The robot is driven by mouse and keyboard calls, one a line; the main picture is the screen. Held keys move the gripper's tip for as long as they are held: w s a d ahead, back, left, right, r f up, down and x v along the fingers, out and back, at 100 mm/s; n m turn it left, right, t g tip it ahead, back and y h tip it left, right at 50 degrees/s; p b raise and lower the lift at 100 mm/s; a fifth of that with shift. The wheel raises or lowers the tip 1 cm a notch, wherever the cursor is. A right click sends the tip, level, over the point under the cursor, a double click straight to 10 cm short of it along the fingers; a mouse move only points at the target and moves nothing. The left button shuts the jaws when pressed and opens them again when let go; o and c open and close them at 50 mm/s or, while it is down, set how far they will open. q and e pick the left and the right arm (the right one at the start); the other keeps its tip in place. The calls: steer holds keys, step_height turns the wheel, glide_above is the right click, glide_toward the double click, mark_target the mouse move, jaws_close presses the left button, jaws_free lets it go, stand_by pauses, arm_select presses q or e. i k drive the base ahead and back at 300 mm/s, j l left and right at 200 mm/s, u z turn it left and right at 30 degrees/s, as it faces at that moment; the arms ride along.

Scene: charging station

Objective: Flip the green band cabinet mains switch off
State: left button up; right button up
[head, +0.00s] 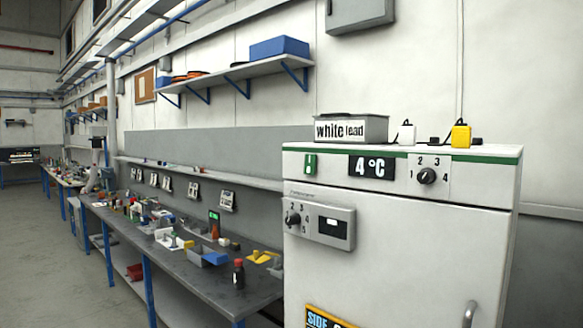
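The white cabinet (400,255) stands at the right in the head view, with a green band (480,159) along its top front edge. A small green switch (310,164) with a white mark sits at the left of its upper panel. It is too small to tell its position for sure. To its right are a "4 °C" display (371,167) and a black rotary knob (427,175) with numbers around it. Neither of my grippers is in view.
A grey box (320,227) with a dial and dark window is fixed to the cabinet door, above a handle (469,315). A "white lead" box (351,129) and a yellow plug-like item (461,135) stand on top. A cluttered workbench (235,286) stands left; floor beyond it is clear.

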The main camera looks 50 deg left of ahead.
mark_target(310, 162)
steer(key=u, duration=1.5)
